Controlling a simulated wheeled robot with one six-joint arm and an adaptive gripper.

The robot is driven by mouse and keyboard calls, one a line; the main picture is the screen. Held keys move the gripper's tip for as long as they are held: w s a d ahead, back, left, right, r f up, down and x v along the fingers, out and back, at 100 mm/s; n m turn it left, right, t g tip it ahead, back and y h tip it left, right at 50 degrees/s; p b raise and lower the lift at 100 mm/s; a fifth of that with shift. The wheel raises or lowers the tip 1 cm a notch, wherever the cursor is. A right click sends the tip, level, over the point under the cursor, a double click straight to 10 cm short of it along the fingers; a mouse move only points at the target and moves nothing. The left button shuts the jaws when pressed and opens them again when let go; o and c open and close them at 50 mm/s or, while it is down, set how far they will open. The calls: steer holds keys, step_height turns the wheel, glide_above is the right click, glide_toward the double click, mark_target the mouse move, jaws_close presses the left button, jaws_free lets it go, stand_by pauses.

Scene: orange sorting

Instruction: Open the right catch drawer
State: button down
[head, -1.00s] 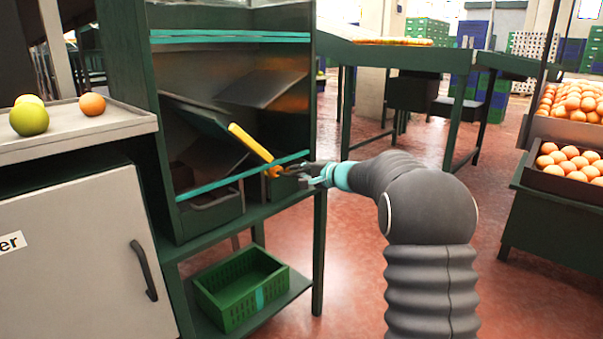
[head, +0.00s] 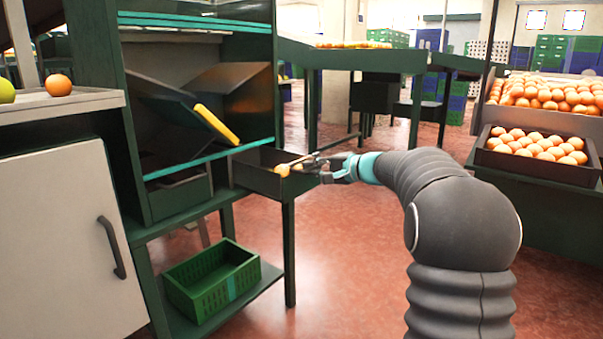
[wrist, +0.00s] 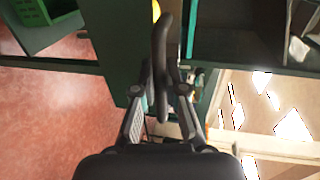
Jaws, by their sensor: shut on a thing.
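The right catch drawer (head: 262,176) is a dark box in the green sorting stand. It stands pulled out to the right, part way out of the stand, with its inside showing. A small orange-yellow thing (head: 283,170) shows at its gripper end; I cannot tell whether it lies inside. My gripper (head: 318,161) is at the drawer's outer end, shut on its handle. In the wrist view the dark handle bar (wrist: 161,50) runs between the fingers of my gripper (wrist: 155,92). The left catch drawer (head: 180,194) sits inside the stand.
A yellow-edged sloping flap (head: 217,124) hangs above the drawers. A green crate (head: 210,282) stands on the lower shelf. A grey cabinet (head: 50,235) is at left. Crates of orange fruit (head: 535,148) stand at right. The red floor between is clear.

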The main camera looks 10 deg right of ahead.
steer(key=shift+s+d, duration=0.15)
steer(key=shift+s, duration=0.15)
steer(key=c, duration=1.2)
jaws_free()
steer(key=shift+d, duration=0.1)
steer(key=v, duration=1.2)
